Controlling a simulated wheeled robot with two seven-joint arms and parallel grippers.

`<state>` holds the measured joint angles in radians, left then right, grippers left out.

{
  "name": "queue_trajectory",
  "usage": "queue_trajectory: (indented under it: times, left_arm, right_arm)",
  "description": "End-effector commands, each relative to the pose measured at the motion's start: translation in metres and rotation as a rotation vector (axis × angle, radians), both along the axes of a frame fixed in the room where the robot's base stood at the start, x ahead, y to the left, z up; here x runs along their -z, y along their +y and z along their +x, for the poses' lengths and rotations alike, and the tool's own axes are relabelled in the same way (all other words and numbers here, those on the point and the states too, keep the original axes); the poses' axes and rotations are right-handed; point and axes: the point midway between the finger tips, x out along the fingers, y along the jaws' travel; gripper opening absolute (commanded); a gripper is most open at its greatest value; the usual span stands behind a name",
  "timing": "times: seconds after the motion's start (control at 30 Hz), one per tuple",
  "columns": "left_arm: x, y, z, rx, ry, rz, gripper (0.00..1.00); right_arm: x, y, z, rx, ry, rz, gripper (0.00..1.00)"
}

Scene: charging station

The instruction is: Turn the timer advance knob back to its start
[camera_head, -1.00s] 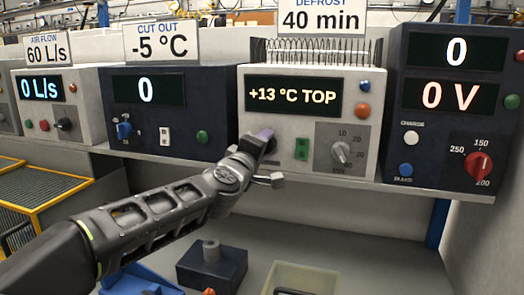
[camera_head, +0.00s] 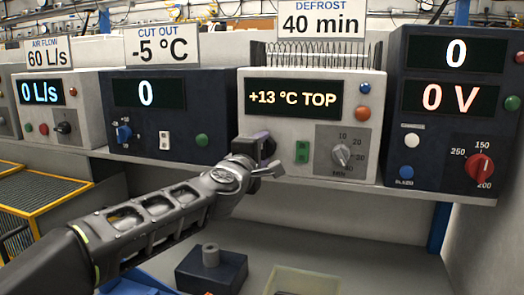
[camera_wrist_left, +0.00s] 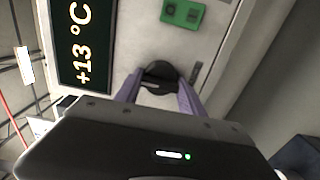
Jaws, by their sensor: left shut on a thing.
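The DEFROST unit (camera_head: 310,73) is a pale box with a display reading "+13 °C TOP". My left gripper (camera_head: 262,144) is at the lower left of its front panel. In the left wrist view, the purple fingers of my left gripper (camera_wrist_left: 160,84) are on either side of a round black knob (camera_wrist_left: 160,72) on the panel, shut on it. In the head view the gripper hides most of this knob. A grey dial (camera_head: 341,155) with a number scale sits to the right on the same panel. My right gripper is not in view.
A green switch (camera_head: 302,152) sits between the gripper and the grey dial; it also shows in the wrist view (camera_wrist_left: 183,13). A blue button (camera_head: 365,87) and an orange one (camera_head: 363,112) are higher up. A dark unit with a red knob (camera_head: 480,167) stands at right.

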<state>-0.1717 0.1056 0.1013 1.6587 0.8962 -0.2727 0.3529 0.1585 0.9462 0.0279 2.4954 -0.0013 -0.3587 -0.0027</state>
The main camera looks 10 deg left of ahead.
Motion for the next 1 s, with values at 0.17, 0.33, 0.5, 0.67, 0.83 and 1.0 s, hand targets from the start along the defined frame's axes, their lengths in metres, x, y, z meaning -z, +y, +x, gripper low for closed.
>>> queue_trajectory:
  times: [0.17, 0.33, 0.5, 0.67, 0.83, 1.0]
  left_arm:
    - [0.001, 0.000, 0.000, 0.000, 0.002, -0.003, 0.56]
    - [0.001, 0.000, 0.000, 0.000, 0.001, -0.001, 0.68]
    - [0.000, 0.000, 0.000, 0.000, 0.001, 0.000, 0.68]
    - [0.000, 0.001, -0.005, 0.000, 0.000, 0.000, 0.68]
    - [0.000, 0.002, -0.025, -0.001, -0.002, 0.000, 0.68]
    - [0.000, 0.004, -0.054, -0.001, -0.001, 0.000, 0.68]
  right_arm:
    - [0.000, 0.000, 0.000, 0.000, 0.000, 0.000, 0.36]
    - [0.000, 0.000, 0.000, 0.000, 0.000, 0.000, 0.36]
    - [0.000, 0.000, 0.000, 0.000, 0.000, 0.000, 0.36]
    - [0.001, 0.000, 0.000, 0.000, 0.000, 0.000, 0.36]
    - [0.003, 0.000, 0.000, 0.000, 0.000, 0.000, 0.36]
    - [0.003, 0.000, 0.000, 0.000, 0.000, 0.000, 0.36]
